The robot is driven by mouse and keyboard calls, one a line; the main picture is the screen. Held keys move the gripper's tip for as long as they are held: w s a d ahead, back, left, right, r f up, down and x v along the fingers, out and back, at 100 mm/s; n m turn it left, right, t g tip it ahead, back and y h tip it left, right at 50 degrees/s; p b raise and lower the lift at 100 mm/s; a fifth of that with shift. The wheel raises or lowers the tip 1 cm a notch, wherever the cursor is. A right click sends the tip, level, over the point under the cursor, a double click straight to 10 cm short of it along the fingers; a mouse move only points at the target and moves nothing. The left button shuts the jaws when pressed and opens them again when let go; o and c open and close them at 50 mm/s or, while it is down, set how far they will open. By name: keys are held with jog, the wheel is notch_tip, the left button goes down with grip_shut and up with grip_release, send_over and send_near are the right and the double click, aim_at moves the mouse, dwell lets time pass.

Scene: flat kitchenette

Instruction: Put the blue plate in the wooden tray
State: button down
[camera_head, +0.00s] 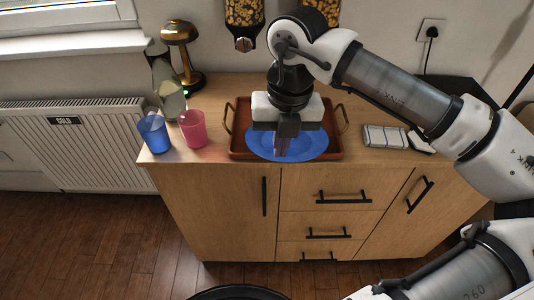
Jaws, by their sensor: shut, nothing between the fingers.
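The blue plate (314,146) lies in the wooden tray (240,132) on the cabinet top, toward the tray's front. The tray is reddish brown with a handle at each side. My gripper (282,152) points down over the plate's left half and hides part of it. Its fingers are together and hold nothing. I cannot tell whether the fingertips touch the plate.
A blue cup (154,134), a pink cup (193,130), a glass bottle (168,92) and a brass lamp (182,50) stand left of the tray. A grey-white slatted item (385,137) lies to its right. Dispensers (244,20) hang above.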

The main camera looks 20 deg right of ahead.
jog(key=w+d+f+m+p, duration=0.1)
jog(key=w+d+f+p, duration=0.2)
jog(key=f, duration=0.7)
jog(key=shift+d+h+p, duration=0.25)
jog(key=shift+h+p, duration=0.15)
jog(key=shift+p, duration=0.1)
jog(key=shift+w, duration=0.1)
